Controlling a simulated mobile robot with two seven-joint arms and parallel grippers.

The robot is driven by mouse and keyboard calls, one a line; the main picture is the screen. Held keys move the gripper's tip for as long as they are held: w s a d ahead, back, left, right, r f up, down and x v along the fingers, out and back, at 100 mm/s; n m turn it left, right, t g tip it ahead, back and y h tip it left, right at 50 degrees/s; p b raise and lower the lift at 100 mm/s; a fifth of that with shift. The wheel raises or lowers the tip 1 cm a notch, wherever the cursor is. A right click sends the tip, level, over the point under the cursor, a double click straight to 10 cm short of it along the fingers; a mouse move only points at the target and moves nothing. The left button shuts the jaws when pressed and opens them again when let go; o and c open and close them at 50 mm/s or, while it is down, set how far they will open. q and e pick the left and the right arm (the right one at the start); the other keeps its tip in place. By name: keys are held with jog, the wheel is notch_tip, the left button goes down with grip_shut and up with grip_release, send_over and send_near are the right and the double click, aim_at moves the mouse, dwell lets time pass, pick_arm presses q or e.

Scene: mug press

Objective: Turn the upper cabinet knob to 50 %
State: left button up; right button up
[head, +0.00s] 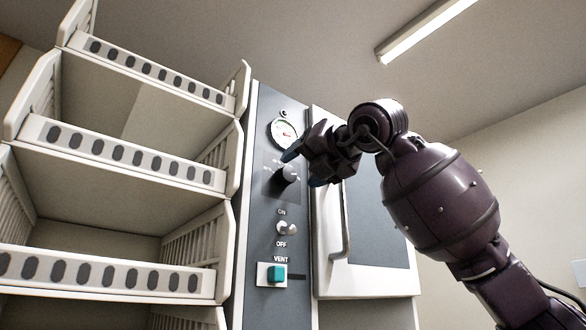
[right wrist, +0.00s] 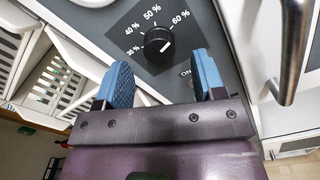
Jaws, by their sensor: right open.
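The upper knob (head: 287,174) is black and sits on the grey cabinet panel below a round gauge. In the right wrist view the knob (right wrist: 157,44) has a printed percent scale around it, with 30, 40, 50 and 60 % legible. A small white mark shows on its right side, but its exact setting is hard to read. My right gripper (head: 304,167) is open and empty, close in front of the knob. Its blue fingers (right wrist: 162,76) stand to either side in the wrist view, with the knob just beyond their tips; no contact shows. My left gripper is out of view.
The gauge (head: 284,132) is above the knob. An ON/OFF switch (head: 288,229) and a teal VENT button (head: 277,274) are below. A cabinet door with a vertical handle (head: 345,222) is right of the panel. White slotted shelves (head: 120,155) stand left.

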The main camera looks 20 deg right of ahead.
aim_at(290, 173)
jog(key=shift+x, duration=1.75)
jog(key=c, duration=0.9)
jog(key=shift+p, duration=0.35)
